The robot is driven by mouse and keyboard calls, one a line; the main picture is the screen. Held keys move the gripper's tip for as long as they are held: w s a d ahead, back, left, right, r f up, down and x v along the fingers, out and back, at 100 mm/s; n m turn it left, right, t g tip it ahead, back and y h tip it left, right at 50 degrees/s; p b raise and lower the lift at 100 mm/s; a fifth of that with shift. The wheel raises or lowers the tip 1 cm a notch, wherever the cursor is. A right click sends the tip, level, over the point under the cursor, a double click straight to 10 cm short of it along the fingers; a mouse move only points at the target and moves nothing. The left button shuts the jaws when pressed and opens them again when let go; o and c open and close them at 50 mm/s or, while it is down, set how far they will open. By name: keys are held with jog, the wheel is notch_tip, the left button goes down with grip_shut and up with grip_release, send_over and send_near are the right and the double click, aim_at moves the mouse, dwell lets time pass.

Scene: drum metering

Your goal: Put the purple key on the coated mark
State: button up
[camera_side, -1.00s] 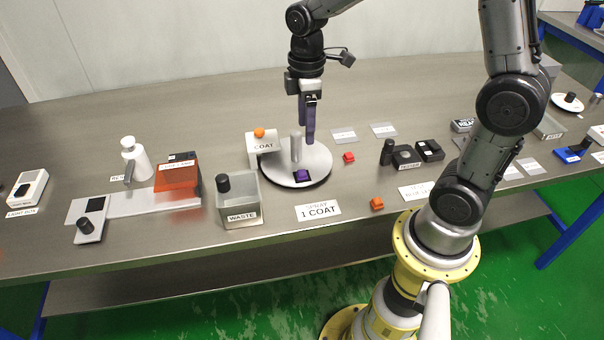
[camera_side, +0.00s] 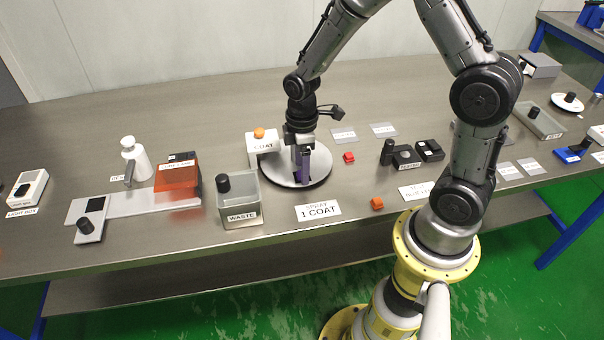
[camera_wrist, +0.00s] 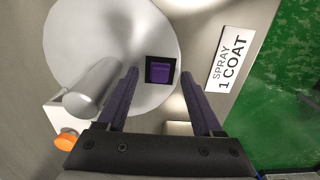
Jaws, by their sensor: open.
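The purple key (camera_wrist: 160,70) lies on a black square (camera_wrist: 148,78) near the edge of the round pale disc (camera_wrist: 85,35). In the side view the disc (camera_side: 319,170) shows behind my fingers, which hide the key. My gripper (camera_side: 303,180) points down over that part of the disc. In the wrist view my gripper (camera_wrist: 160,76) is open, with its purple fingers on either side of the key in the picture. I cannot tell whether they touch it. No mark is labelled as coated, so I cannot tell which one that is.
A white COAT box (camera_side: 262,143) with an orange knob and a grey cylinder (camera_wrist: 93,90) stand close to my fingers. The WASTE bin (camera_side: 240,203) is left of the disc. Red (camera_side: 349,158) and orange (camera_side: 377,204) keys lie to the right. The SPRAY card (camera_side: 318,210) lies in front.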

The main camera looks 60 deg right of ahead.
jog(key=shift+f, duration=0.3)
grip_shut()
jog(key=shift+r, duration=0.15)
